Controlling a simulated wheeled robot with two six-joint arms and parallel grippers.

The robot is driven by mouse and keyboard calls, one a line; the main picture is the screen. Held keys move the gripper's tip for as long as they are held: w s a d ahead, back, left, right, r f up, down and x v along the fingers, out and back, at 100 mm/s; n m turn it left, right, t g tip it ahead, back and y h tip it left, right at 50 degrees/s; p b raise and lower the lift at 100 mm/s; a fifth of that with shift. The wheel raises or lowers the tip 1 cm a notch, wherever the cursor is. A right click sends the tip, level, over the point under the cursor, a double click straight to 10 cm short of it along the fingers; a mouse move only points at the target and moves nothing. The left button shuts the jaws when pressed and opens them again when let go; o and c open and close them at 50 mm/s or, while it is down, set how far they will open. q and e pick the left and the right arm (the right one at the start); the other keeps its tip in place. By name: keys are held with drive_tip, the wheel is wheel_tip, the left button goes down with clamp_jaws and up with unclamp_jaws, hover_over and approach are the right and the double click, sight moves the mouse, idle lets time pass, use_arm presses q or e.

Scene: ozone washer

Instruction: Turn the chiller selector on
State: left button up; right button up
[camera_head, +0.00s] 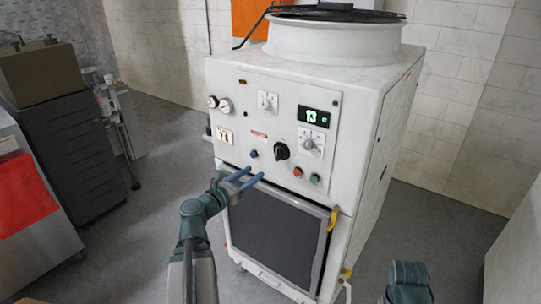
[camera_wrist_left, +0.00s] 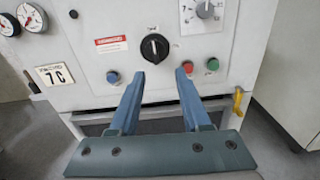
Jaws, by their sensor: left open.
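The chiller (camera_head: 238,84) is a white cabinet with a control panel on its front. A round black selector knob (camera_head: 282,151) sits low in the middle of the panel. It also shows in the left wrist view (camera_wrist_left: 155,47), with a light mark on its face. My left gripper (camera_head: 255,176) is open and empty in front of the panel, below and left of the knob in the head view. In the left wrist view the blue fingers (camera_wrist_left: 160,74) point at the panel, with the knob just above and between their tips. My right gripper is not visible; only part of my right arm shows.
Near the knob are a blue button (camera_head: 254,154), a red button (camera_head: 297,172), a green button (camera_head: 315,179) and a grey dial (camera_head: 308,144). A display (camera_head: 314,116) reads 13. A dark grille (camera_head: 275,235) lies below. Grey drawers (camera_head: 70,150) stand at left.

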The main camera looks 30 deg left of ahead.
sight(276, 152)
use_arm(q)
drive_tip(key=shift+n+y, duration=0.3)
drive_tip(key=shift+n, duration=0.1)
drive_tip(key=w, duration=1.3)
drive_tip(key=shift+w+r, duration=0.2)
clamp_jaws()
